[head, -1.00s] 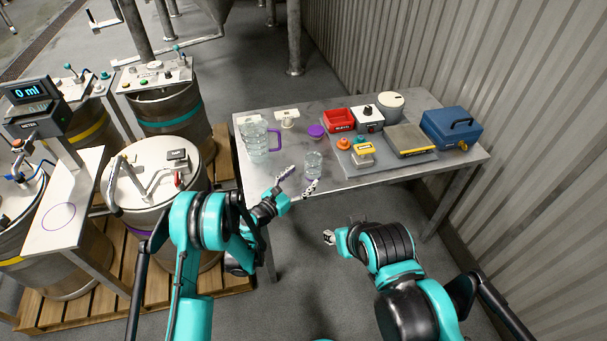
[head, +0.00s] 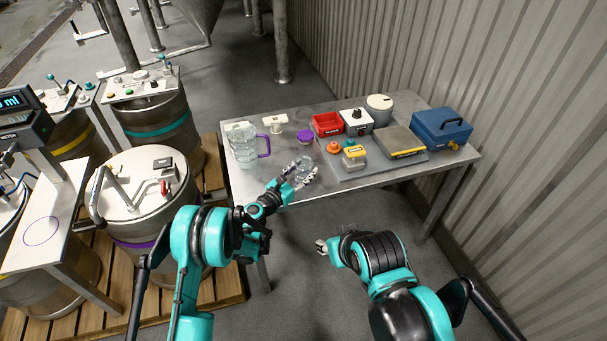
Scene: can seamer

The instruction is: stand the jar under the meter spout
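The jar (head: 304,167) is a small clear glass at the front edge of the steel table. The fingers of my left gripper (head: 301,173) are around it, one on each side, and look closed on it. I cannot tell whether the jar is clear of the tabletop. The meter (head: 18,133) is at the far left, with a lit display partly cut off by the picture edge. Below it is a pale plate (head: 58,206) marked with an empty purple ring. The spout is hardly visible at the edge. My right gripper (head: 322,246) hangs in front of the table, away from everything.
A keg (head: 145,205) stands between table and meter.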

